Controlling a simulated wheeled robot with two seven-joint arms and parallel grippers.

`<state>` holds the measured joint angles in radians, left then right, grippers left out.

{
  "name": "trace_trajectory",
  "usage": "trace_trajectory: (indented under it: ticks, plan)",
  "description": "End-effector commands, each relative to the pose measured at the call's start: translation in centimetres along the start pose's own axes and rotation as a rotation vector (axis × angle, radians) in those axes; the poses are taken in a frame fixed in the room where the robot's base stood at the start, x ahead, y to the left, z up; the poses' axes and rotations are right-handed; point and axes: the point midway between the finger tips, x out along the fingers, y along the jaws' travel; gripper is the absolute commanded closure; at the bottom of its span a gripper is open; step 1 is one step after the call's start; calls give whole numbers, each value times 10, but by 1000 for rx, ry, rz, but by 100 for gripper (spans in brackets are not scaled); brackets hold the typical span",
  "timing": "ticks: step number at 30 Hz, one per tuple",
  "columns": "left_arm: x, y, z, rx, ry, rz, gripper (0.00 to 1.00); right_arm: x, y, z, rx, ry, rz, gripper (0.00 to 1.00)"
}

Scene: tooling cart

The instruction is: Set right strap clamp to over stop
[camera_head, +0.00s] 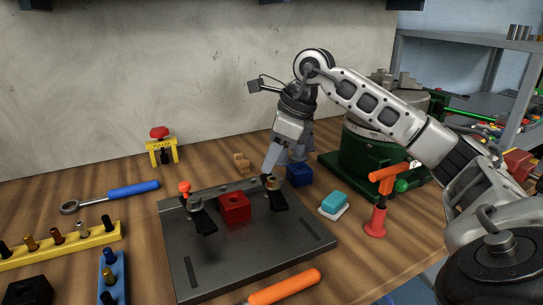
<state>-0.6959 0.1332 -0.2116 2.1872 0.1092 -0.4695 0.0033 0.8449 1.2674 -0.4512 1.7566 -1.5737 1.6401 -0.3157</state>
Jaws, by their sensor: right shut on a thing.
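A dark fixture plate (250,255) lies on the wooden bench. A red block (235,208) sits on it between two dark strap clamps. The left strap clamp (203,217) has a red knob on top and points toward the front. The right strap clamp (277,200) lies to the right of the red block, also pointing toward the front. My right gripper (271,178) reaches down from behind and is shut at the top of the right strap clamp. Its fingers partly hide the clamp's rear end. I cannot make out a stop by the clamp. My left gripper is not in view.
A blue block (299,174) stands close behind the right gripper. A teal-and-white brush-like item (334,204) and a red-orange stand (377,215) are to the right. An orange-handled tool (284,287) lies in front, and a yellow rack (60,246) at left.

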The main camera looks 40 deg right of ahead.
Motion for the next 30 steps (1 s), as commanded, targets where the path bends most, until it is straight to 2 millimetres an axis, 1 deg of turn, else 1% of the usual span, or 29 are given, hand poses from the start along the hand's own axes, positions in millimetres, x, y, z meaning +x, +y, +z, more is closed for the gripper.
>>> trace_trajectory:
  ticks: [5,11,30]
  plan:
    - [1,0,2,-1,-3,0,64,-1,0,-2,36,0,-16,100]
    - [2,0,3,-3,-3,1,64,-3,-1,-6,137,1,-60,100]
    - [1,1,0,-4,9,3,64,-12,6,-26,682,-1,-287,100]
